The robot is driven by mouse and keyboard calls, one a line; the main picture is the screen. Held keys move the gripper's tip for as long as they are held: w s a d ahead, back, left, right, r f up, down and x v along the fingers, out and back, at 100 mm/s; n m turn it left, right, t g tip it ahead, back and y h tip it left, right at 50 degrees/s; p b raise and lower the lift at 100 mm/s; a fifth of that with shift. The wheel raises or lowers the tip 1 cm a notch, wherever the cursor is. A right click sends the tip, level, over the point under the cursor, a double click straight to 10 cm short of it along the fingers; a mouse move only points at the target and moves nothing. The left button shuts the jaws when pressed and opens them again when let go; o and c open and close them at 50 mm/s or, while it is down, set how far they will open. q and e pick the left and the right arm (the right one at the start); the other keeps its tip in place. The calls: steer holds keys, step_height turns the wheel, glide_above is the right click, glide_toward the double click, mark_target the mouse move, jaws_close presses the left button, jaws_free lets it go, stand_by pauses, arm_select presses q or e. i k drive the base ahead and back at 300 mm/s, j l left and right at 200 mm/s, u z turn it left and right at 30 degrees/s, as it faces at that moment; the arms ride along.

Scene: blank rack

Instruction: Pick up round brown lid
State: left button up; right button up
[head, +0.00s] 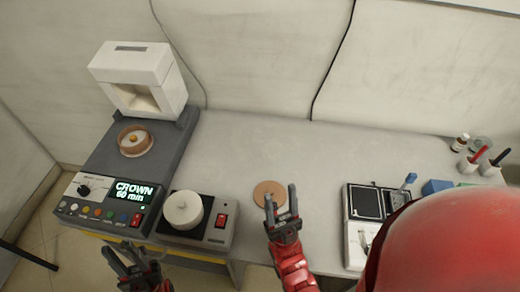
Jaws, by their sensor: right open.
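The round brown lid (264,187) lies flat on the grey table in the middle of the head view. My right gripper (281,200) is open and empty, with its two fingers over the lid's near and right side. The fingers hide part of the lid, and I cannot tell whether they touch it. My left gripper (119,250) is at the bottom left, in front of the table's near edge, with its fingers apart and nothing between them.
A device with a lit display (134,191) and a white-topped unit (139,66) stands at the left. Beside it is a box with a white round knob (184,210). A black and white device (365,202) and pens (478,154) are at the right. The table behind the lid is clear.

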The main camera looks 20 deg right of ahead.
mark_target(277, 192)
steer(key=j+z, duration=0.15)
steer(key=z, duration=0.2)
steer(key=j+z, duration=0.15)
steer(key=z, duration=0.2)
steer(key=j+z, duration=0.15)
steer(key=z, duration=0.15)
steer(key=k, duration=0.05)
